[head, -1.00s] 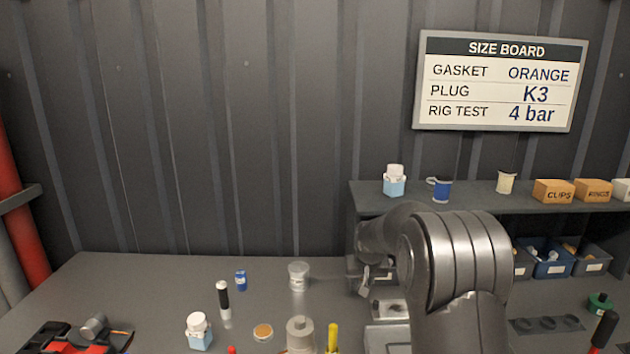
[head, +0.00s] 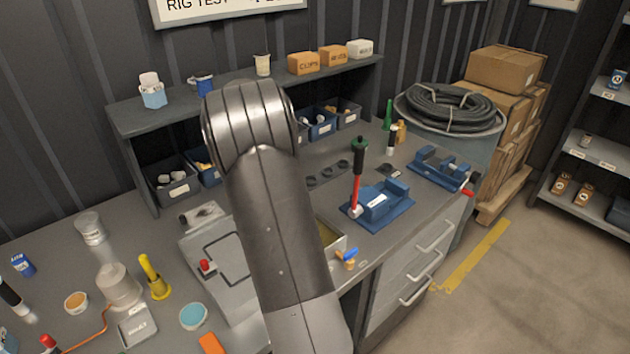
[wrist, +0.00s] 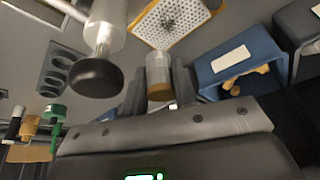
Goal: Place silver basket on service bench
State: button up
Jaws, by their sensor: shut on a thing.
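My gripper (wrist: 160,88) is at the lower middle of the wrist view, its dark fingers shut on a small silver cylinder with a tan end. This seems to be the silver basket (wrist: 157,70); its mesh is too blurred to make out. In the head view my arm hides the gripper and the basket. The service bench (head: 150,240) runs across the head view, grey and cluttered. I cannot tell whether the basket touches the bench.
A blue vise (head: 440,168) and a blue fixture with a red lever (head: 378,205) stand at right. Small bins (head: 318,122) sit under the shelf (head: 130,118). The wrist view shows a perforated white plate (wrist: 170,20) and a dark round knob (wrist: 95,77) close by.

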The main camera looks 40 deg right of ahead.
jog(key=s+d+r+m+g+h, duration=0.15)
jog(key=s+d, duration=0.25)
jog(key=d, duration=0.4)
jog(key=s+d+m, duration=0.2)
jog(key=s+d, duration=0.3)
jog(key=d, duration=0.2)
jog(key=s+d+r+m, duration=0.15)
jog(key=s+d, duration=0.25)
jog(key=d, duration=0.4)
jog(key=shift+m, duration=0.3)
notch_tip(320, 180, down, 10)
jog(key=shift+d, duration=0.1)
jog(key=o, duration=1)
jog(key=shift+f, duration=0.15)
jog(key=shift+o, duration=0.2)
